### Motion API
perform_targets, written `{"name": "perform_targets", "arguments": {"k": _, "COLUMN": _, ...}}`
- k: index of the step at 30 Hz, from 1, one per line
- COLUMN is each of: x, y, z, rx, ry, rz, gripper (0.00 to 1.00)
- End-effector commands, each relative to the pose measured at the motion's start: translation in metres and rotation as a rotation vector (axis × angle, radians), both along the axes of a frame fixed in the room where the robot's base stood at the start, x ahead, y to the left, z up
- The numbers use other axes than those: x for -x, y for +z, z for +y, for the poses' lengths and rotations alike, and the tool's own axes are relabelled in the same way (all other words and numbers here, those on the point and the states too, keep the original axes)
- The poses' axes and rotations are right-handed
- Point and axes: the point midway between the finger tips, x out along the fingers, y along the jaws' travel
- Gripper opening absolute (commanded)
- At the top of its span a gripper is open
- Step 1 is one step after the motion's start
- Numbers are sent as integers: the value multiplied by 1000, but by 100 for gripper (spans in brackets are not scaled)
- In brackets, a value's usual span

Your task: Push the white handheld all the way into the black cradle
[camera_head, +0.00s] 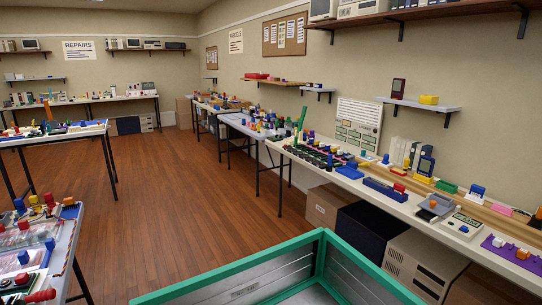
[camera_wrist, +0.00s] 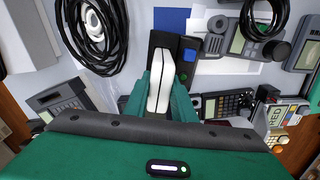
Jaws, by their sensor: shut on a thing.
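In the wrist view, the white handheld (camera_wrist: 161,66) stands between the two green fingers of my gripper (camera_wrist: 160,92). The gripper is shut on it. A thin dark line runs along the handheld's upper face. The black cradle (camera_wrist: 158,39) lies just beyond the fingertips, and the handheld's far end reaches up to it or into it. The fingers hide the sides of the handheld, so I cannot tell how deep it sits. My gripper is not visible in the head view, and I cannot pick out the handheld or cradle there.
In the wrist view, coiled black cable (camera_wrist: 92,30) lies to the left and a grey device (camera_wrist: 252,42) to the right.

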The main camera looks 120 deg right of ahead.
Motion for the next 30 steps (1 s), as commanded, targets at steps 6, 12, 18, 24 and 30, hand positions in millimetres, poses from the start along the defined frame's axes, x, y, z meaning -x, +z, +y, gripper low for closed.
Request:
{"name": "perform_targets", "arguments": {"k": 6, "x": 0, "y": -4, "z": 0, "rx": 0, "ry": 0, "rz": 0, "gripper": 0}}
{"name": "perform_targets", "arguments": {"k": 12, "x": 0, "y": -7, "z": 0, "rx": 0, "ry": 0, "rz": 0, "gripper": 0}}
{"name": "perform_targets", "arguments": {"k": 18, "x": 0, "y": -11, "z": 0, "rx": 0, "ry": 0, "rz": 0, "gripper": 0}}
{"name": "perform_targets", "arguments": {"k": 24, "x": 0, "y": -15, "z": 0, "rx": 1, "ry": 0, "rz": 1, "gripper": 0}}
{"name": "perform_targets", "arguments": {"k": 30, "x": 0, "y": -16, "z": 0, "rx": 0, "ry": 0, "rz": 1, "gripper": 42}}
